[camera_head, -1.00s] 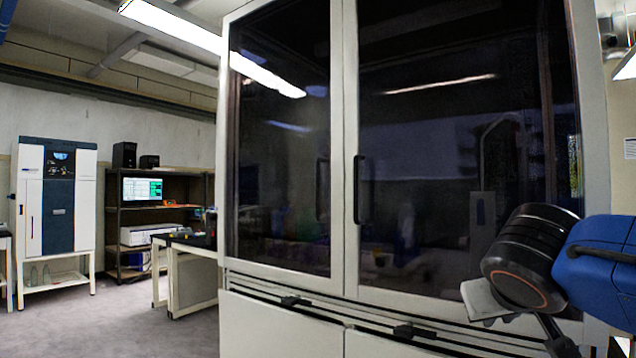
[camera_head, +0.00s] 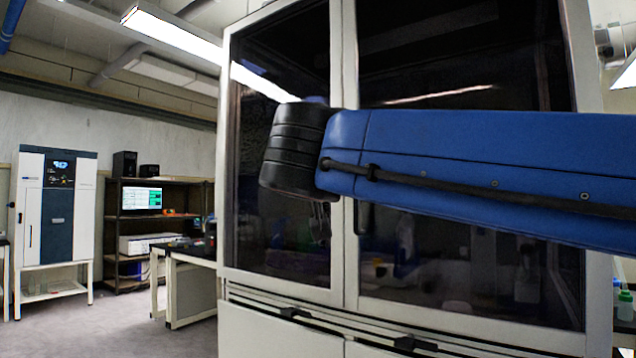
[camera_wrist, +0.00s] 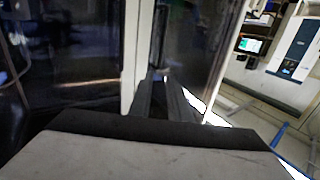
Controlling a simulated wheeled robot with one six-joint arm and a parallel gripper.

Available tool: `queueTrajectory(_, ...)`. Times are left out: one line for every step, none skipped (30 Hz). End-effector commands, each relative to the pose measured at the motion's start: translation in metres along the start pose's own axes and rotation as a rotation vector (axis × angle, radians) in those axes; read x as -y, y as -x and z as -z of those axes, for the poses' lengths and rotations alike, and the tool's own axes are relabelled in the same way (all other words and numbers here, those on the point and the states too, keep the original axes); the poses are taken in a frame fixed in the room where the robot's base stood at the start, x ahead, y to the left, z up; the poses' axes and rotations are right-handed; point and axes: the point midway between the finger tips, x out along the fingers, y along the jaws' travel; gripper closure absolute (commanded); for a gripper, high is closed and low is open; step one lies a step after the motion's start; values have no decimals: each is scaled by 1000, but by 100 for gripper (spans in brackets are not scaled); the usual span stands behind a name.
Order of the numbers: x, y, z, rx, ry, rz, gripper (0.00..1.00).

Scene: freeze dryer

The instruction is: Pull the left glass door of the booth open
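The booth's left glass door (camera_head: 262,230) is a dark pane in a white frame, and it looks closed in the head view. In that view my arm crosses in front of the doors, and its black wrist end hides part of the left door. My dark gripper fingers (camera_wrist: 166,98) show in the wrist view, pointing at the left door near its white frame edge. A dark upright bar, seemingly the left door's handle (camera_wrist: 158,38), lies just beyond the fingertips. I cannot tell whether they touch it or how wide they are apart.
The right glass door (camera_head: 450,250) looks closed, with its black handle (camera_head: 364,217) partly behind my arm. A bench (camera_head: 192,290), a shelf with a monitor (camera_head: 141,198) and a white-and-blue cabinet (camera_head: 57,215) stand to the left.

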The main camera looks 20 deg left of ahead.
Motion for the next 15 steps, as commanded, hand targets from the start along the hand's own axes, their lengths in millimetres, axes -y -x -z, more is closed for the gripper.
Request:
queueTrajectory(1,-3,0,-1,0,-1,83)
queueTrajectory(1,-6,0,-1,0,-1,83)
queueTrajectory(1,-10,0,0,0,-1,83)
queueTrajectory(1,-14,0,0,1,-1,83)
queueTrajectory(0,-18,0,0,1,-2,83)
queueTrajectory(0,-24,-1,0,1,-4,83)
queueTrajectory(-1,-29,-1,0,1,-3,83)
queueTrajectory(0,-34,-1,0,2,-3,83)
queueTrajectory(-1,-42,-1,1,2,-4,83)
queueTrajectory(0,-47,-1,1,1,-4,83)
queueTrajectory(-1,-52,-1,1,1,-3,83)
queueTrajectory(-1,-59,-1,1,1,-4,83)
queueTrajectory(-1,-65,-1,2,1,-4,83)
queueTrajectory(0,-70,-1,2,0,-3,83)
queueTrajectory(-1,-77,-1,1,1,-3,83)
